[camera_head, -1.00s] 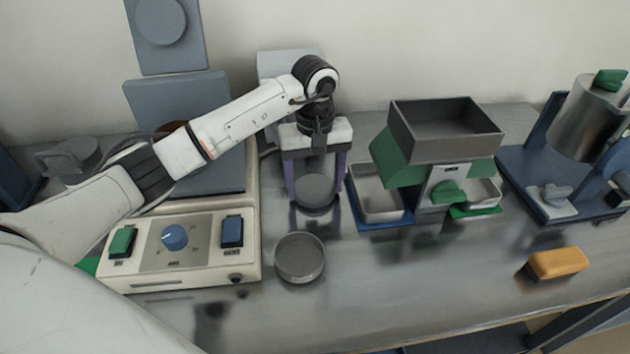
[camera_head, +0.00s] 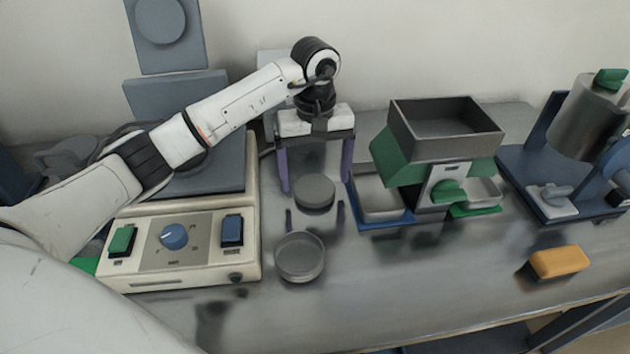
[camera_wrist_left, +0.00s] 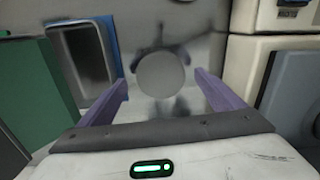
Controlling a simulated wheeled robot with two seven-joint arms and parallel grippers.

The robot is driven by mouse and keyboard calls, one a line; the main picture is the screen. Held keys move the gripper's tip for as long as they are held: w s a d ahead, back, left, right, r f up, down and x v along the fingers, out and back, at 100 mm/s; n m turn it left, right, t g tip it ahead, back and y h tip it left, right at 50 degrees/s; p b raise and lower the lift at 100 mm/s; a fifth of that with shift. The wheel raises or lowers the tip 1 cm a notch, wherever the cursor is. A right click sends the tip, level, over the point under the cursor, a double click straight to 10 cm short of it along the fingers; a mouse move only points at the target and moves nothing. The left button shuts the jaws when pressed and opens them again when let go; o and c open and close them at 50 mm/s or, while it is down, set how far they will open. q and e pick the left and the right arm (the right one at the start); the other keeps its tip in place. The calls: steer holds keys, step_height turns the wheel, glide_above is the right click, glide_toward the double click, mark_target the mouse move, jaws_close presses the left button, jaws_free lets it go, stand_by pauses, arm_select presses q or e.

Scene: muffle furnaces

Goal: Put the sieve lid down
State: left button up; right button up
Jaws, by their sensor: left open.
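The sieve lid (camera_head: 314,192), a flat grey disc, lies on the bench behind a round grey sieve-like dish (camera_head: 300,258), apart from it. In the left wrist view the lid (camera_wrist_left: 162,75) is a pale disc between my finger directions, with clear space on both sides. My left gripper (camera_head: 315,183) is open and empty above the lid, its two purple fingers pointing down and spread wider than the disc. The fingers do not touch it. My right gripper is not in view.
A control box (camera_head: 180,245) with a blue knob stands left of the lid. A green and grey hopper device (camera_head: 443,140) with trays stands to the right. A yellow block (camera_head: 559,263) lies near the front edge. The front middle of the bench is clear.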

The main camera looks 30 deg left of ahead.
mark_target(315, 190)
arm_select(q)
step_height(315, 190, up, 9)
steer(key=shift+r, duration=0.2)
